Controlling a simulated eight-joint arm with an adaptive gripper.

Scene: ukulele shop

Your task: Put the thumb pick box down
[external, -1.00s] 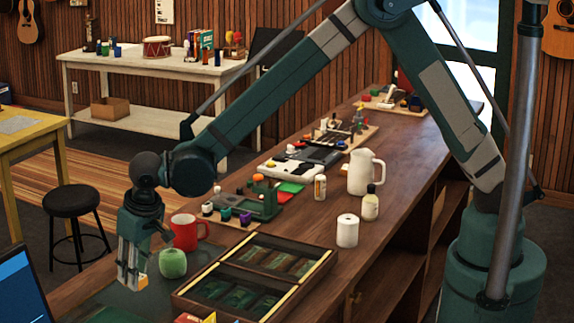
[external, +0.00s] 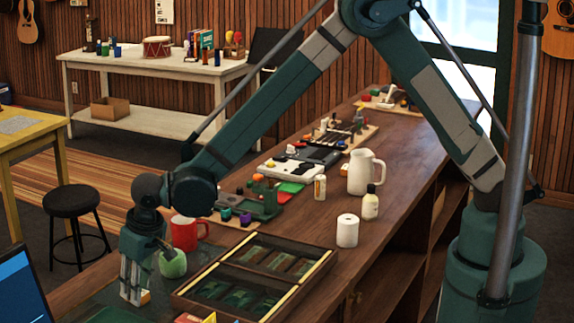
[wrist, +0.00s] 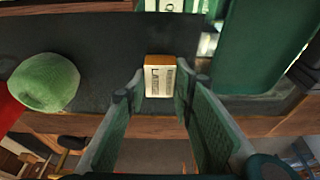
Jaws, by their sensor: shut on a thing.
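The thumb pick box (wrist: 159,78) is a small box with an orange-tan top edge and a white label with dark print. It sits between the fingertips of my gripper (wrist: 158,92) in the wrist view. In the external view my gripper (external: 133,297) points down at the near left end of the counter, and a bit of the box (external: 145,297) shows beside the fingers. My gripper is shut on the box, low over the dark mat (wrist: 105,50). I cannot tell whether the box touches the mat.
A green rounded object (external: 173,264) stands close to the right of my gripper, with a red mug (external: 187,233) behind it. A wooden compartment case (external: 318,262) lies further right. A laptop (external: 18,285) is at the lower left. Some dark mat around the box is bare.

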